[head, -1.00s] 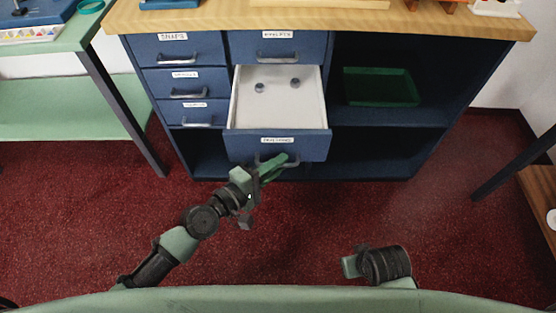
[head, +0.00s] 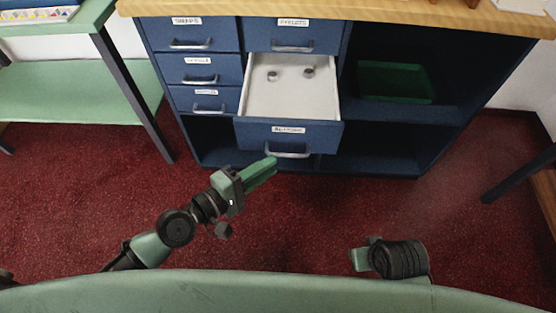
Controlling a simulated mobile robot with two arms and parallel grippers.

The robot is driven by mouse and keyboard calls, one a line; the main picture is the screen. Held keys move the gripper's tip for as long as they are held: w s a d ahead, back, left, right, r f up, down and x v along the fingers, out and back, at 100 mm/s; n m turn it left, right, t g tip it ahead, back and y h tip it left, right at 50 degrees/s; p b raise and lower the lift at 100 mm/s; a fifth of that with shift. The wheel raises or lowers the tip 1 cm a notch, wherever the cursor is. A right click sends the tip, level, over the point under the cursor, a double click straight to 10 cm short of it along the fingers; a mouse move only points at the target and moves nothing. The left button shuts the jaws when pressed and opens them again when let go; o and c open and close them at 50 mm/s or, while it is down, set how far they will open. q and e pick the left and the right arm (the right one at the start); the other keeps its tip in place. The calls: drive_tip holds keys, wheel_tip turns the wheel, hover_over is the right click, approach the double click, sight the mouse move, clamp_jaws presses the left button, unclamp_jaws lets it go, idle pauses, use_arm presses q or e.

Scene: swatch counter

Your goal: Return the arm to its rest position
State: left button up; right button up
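My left gripper (head: 268,168) is in front of the open drawer (head: 257,132), just left of and below its handle (head: 288,153). It appears clear of the handle and holds nothing that I can see. Its green fingers lie close together in this view, so any gap between them is hard to judge. My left arm (head: 177,228) reaches up from the lower left. My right gripper (head: 362,255) is low at the right, folded near my body, with its fingertips mostly hidden.
The open drawer holds two small grey round items (head: 308,73). The blue cabinet (head: 205,135) has other shut drawers at left and open shelves with a green tray (head: 396,82) at right. A green table (head: 75,98) stands at left. Red carpet (head: 320,215) lies clear in front.

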use_arm(q)
drive_tip(key=shift+s+a, duration=0.3)
use_arm(e)
drive_tip(key=shift+s+r, duration=0.1)
drive_tip(key=shift+r, duration=0.25)
